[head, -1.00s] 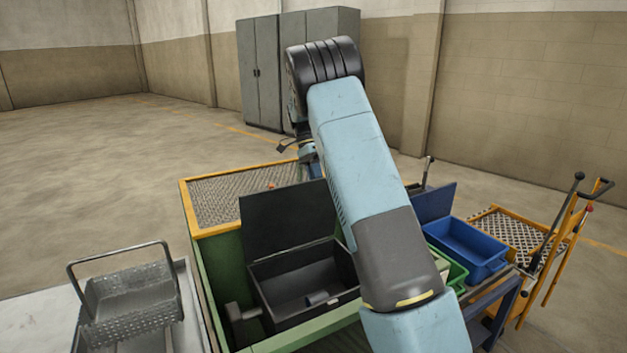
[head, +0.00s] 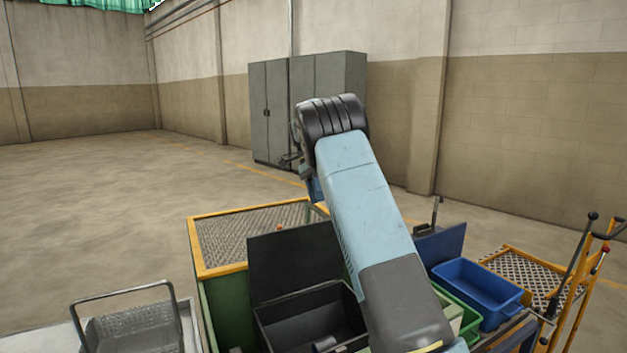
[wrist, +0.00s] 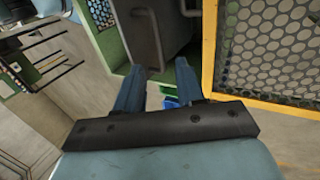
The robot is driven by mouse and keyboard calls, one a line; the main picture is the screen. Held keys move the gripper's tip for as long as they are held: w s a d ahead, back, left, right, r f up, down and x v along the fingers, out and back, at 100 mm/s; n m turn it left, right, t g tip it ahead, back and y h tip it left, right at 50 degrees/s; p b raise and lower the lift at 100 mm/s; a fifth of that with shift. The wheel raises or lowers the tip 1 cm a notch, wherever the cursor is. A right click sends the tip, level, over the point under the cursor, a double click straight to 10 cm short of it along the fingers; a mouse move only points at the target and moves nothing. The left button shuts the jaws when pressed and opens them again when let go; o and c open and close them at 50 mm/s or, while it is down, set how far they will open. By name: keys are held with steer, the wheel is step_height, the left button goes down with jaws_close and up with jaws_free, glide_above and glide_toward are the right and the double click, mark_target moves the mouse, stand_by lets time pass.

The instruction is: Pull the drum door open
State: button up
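In the wrist view, the two blue fingers of my gripper (wrist: 160,70) are spread apart with nothing between them. Beyond the fingertips is a dark grey panel (wrist: 172,30) with a bent bar handle (wrist: 147,38), set by a green housing (wrist: 112,48). This may be the drum door, but I cannot tell for sure. The fingers appear apart from the handle. In the head view, my gripper is mostly hidden behind my arm, above the green machine (head: 222,310). No drum door can be made out there.
A yellow-framed mesh panel (wrist: 268,50) lies close right of my gripper; the machine's mesh top (head: 255,234) shows in the head view. Near it are a black open bin (head: 310,318), a blue bin (head: 478,291), a wire basket (head: 130,325) and a yellow cart (head: 575,310). Open floor lies left.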

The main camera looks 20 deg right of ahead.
steer(key=v, duration=0.5)
steer(key=shift+w+r, duration=0.15)
steer(key=shift+r, duration=0.05)
steer(key=s+d+r+n+t+y, duration=0.1)
steer(key=s+r+n+t, duration=0.4)
steer(key=s, duration=0.6)
steer(key=s+d+r+n+y, duration=0.15)
steer(key=s+r, duration=0.45)
steer(key=s, duration=0.6)
steer(key=s+a+f+n+t, duration=0.1)
steer(key=s+f+n+t, duration=0.1)
steer(key=s, duration=0.6)
steer(key=s+a+f+n+t+h, duration=0.1)
steer(key=s+f+n, duration=0.3)
steer(key=s, duration=0.5)
steer(key=s+a+f+n+t, duration=0.3)
steer(key=s, duration=0.5)
steer(key=shift+s+f, duration=0.25)
steer(key=shift+s, duration=0.1)
